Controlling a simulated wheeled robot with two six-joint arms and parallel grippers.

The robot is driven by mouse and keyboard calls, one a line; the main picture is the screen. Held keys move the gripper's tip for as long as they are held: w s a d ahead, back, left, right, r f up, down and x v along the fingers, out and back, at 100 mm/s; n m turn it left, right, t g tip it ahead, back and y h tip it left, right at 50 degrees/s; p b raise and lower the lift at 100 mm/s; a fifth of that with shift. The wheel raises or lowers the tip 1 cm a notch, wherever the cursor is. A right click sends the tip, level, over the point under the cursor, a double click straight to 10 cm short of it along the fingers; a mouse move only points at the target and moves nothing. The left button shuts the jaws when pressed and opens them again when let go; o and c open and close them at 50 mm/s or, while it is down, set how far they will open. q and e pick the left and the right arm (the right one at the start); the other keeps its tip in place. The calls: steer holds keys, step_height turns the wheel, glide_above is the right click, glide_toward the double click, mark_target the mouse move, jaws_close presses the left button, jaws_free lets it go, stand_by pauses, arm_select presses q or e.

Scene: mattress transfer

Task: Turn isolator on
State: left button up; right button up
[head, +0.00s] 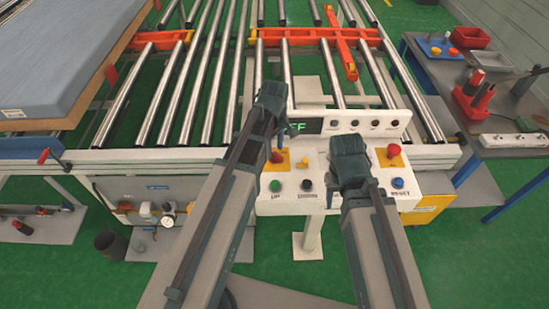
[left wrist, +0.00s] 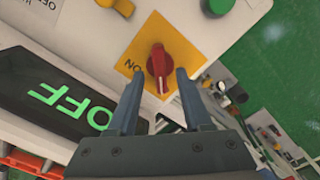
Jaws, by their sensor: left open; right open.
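The isolator is a red rotary knob (head: 277,155) on a yellow plate on the white control panel (head: 318,205). In the left wrist view the knob (left wrist: 158,62) has a white mark at its lower end, and "ON" is printed on the plate left of it. The display (left wrist: 70,105) reads "OFF" in green; in the head view it is partly hidden. My left gripper (head: 271,93) is open; in the left wrist view its fingers appear on both sides of the knob, contact unclear. My right gripper (head: 348,142) is open over the panel, left of a red button (head: 393,151).
Green (head: 275,186), black (head: 306,185) and blue (head: 398,183) buttons line the panel's front. A roller conveyor (head: 180,95) lies behind, with a mattress (head: 55,60) at left. A tool table (head: 480,140) stands at right.

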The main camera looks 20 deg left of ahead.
arm_select(q)
step_height(320, 180, down, 2)
steer(key=shift+b, duration=0.55)
steer(key=shift+c, duration=0.3)
jaws_close()
